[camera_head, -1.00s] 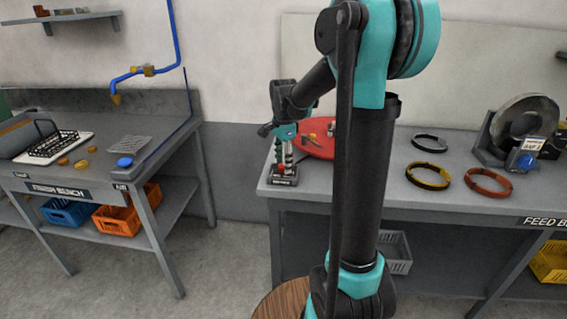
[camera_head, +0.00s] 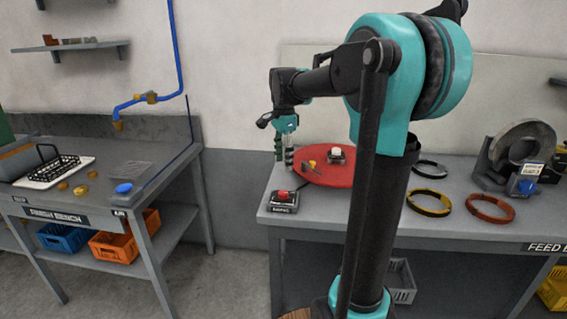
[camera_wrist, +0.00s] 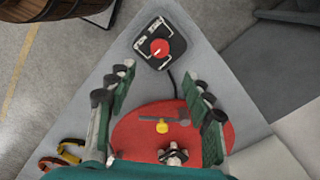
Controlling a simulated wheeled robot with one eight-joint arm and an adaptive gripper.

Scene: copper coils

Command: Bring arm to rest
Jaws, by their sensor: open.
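My gripper (camera_head: 284,155) hangs pointing down above the left end of the feed bench (camera_head: 330,208). It is open and empty. In the wrist view its two fingers (camera_wrist: 158,100) stand apart, with a red round plate (camera_wrist: 135,130) below and between them. The red plate also shows in the head view (camera_head: 338,174), just right of my gripper. A small box with a red button (camera_head: 283,197) sits at the bench's front left corner, below my gripper. It also shows in the wrist view (camera_wrist: 159,47).
Yellow (camera_head: 428,203) and orange-red (camera_head: 490,209) coils lie on the bench to the right, with a dark coil behind. A large grey ring (camera_head: 500,150) stands at the back right. The finish bench (camera_head: 100,180) stands left across a gap. A blue pipe (camera_head: 178,60) runs down the wall.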

